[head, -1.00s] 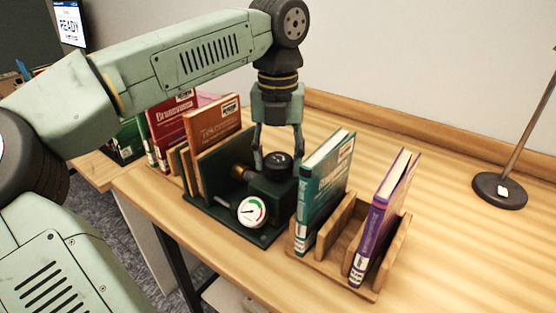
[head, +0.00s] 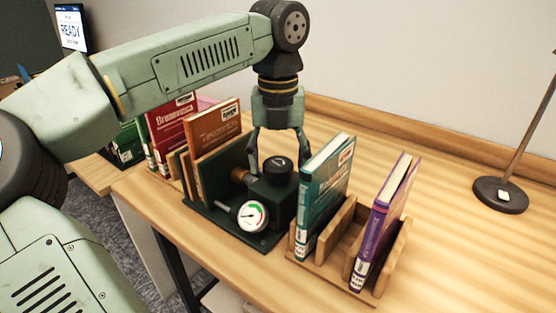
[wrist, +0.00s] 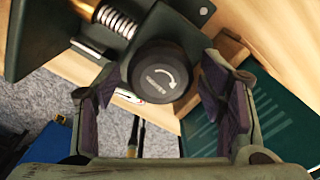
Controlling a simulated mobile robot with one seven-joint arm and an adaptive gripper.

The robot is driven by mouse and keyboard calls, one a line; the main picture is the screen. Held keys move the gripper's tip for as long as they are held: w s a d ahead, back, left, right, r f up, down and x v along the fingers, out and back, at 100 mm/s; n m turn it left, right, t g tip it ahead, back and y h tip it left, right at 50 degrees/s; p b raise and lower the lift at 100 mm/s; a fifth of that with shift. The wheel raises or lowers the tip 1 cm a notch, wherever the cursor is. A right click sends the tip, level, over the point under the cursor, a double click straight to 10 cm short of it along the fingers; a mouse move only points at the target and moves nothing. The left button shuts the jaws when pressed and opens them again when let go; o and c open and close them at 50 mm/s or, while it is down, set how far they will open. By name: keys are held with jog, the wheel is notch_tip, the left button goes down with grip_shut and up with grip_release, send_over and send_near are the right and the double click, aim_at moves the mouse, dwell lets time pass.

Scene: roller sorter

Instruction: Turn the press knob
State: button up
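The press knob (head: 278,166) is a round black cap with a white curved arrow on top. It sits on a dark green block of the press (head: 235,229) and also shows in the wrist view (wrist: 160,77). My gripper (head: 279,160) points down over it, with a finger on each side. In the wrist view the open fingers (wrist: 168,108) stand apart on either side of the knob, with gaps between. A dial gauge (head: 252,216) with a white face and red and green bands is on the press front.
A teal book (head: 325,195) stands close to the right of the press. A purple book (head: 384,220) stands in the wooden rack (head: 335,234).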

aim_at(277, 162)
jog(key=shift+r, duration=0.1)
notch_tip(277, 162, up, 7)
jog(key=shift+r, duration=0.15)
dwell(0.5)
